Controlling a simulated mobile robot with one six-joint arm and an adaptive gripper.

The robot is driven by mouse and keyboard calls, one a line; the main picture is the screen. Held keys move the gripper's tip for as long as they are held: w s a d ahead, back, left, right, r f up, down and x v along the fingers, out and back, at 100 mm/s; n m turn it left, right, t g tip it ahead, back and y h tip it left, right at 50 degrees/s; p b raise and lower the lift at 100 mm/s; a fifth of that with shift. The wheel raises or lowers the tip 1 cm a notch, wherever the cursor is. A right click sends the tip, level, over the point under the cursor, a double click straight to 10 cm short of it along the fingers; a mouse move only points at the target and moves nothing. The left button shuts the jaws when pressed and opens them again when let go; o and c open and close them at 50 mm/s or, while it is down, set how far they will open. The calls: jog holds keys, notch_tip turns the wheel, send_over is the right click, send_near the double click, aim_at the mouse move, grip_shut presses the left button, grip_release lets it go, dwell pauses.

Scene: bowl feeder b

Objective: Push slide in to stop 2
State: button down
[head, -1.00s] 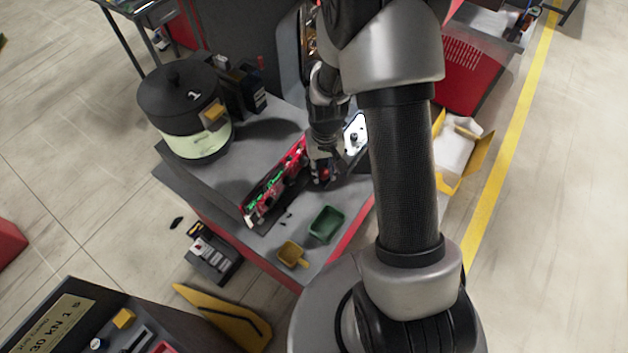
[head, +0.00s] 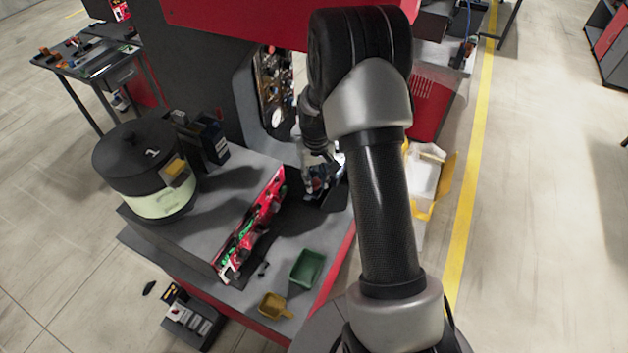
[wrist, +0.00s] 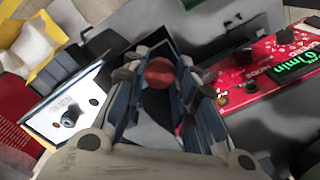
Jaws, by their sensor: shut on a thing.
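My gripper (head: 318,186) is at the back right of the feeder bench, beside the far end of the red panel. In the wrist view, a round red knob (wrist: 159,72) sits between the fingertips, and the gripper is shut on it. The knob appears to belong to the slide; the slide's body is dark and mostly hidden by the fingers. I cannot make out the stop marks. In the head view, my arm covers part of this area.
A red panel with green lettering (wrist: 274,62) stands left of the gripper in the head view. A white plate with a dark knob (wrist: 68,112) is close on its other side. A black-lidded bowl (head: 140,158), green tray (head: 305,267) and yellow scoop (head: 274,306) are on the bench.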

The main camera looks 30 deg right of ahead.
jog(key=c, duration=1.2)
grip_release()
jog(key=shift+c, duration=0.2)
jog(key=shift+s+a, duration=0.3)
jog(key=shift+a, duration=0.1)
jog(key=s+a+p, duration=0.4)
jog(key=s+a, duration=0.6)
jog(key=a, duration=0.4)
notch_tip(320, 180, up, 18)
jog(key=s+f+n+t+b, duration=0.1)
jog(key=s+f+b, duration=0.4)
jog(key=b, duration=0.7)
jog(key=s+f+t+b, duration=0.3)
jog(key=s+f+b, duration=0.2)
jog(key=s+b, duration=0.5)
jog(key=b, duration=0.2)
jog(key=shift+d+f+n+t+b, duration=0.2)
jog(key=shift+n+t+b, duration=0.1)
jog(key=shift+n+b, duration=0.1)
